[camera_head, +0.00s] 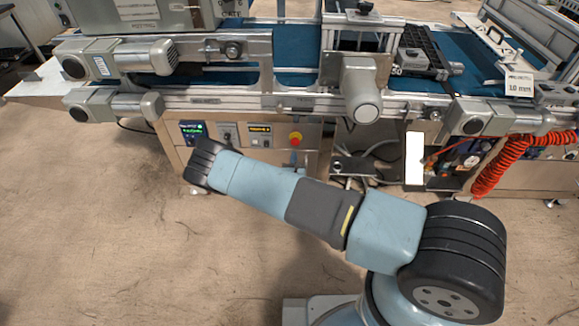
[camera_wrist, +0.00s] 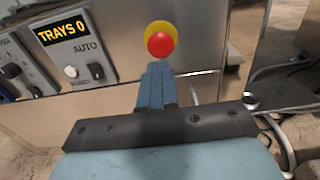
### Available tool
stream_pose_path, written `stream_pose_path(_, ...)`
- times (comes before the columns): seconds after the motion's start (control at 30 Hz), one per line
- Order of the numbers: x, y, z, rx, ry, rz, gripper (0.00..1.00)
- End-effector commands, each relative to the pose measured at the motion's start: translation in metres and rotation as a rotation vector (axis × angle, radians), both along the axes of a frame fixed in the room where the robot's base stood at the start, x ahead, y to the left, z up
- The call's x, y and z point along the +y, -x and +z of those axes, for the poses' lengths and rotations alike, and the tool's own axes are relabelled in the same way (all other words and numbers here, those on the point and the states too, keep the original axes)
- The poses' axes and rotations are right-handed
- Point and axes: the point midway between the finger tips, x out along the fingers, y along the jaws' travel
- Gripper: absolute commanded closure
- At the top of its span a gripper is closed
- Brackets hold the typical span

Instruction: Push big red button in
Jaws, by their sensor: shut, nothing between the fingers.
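The big red button (camera_head: 295,139) sits on a yellow ring on the front panel of the machine, below the conveyor. In the wrist view the red button (camera_wrist: 159,44) shows in the upper middle, round and uncovered. My gripper (camera_wrist: 156,68) is shut and empty, with its blue fingers pointing toward the panel. The fingertips appear just below the button in the picture, not over it. The remaining distance to the panel is hard to judge.
Left of the button is a control box (camera_wrist: 48,62) with a yellow "TRAYS 0" display and knobs. In the head view a green-lit screen (camera_head: 193,131) is further left. A red coiled hose (camera_head: 497,165) hangs at right. The floor (camera_head: 90,240) at left is clear.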

Motion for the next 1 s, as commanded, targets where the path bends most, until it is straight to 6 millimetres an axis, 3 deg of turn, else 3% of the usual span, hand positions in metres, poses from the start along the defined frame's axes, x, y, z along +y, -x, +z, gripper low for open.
stream_pose_path(0.2,-0.002,-0.034,0.000,-0.001,0.001,0.000,1.00)
stream_pose_path(0.33,-0.002,-0.047,0.000,0.000,0.000,0.000,1.00)
stream_pose_path(0.87,-0.002,-0.056,0.000,0.000,0.000,0.000,1.00)
stream_pose_path(1.0,-0.003,-0.066,0.000,0.000,0.000,0.000,1.00)
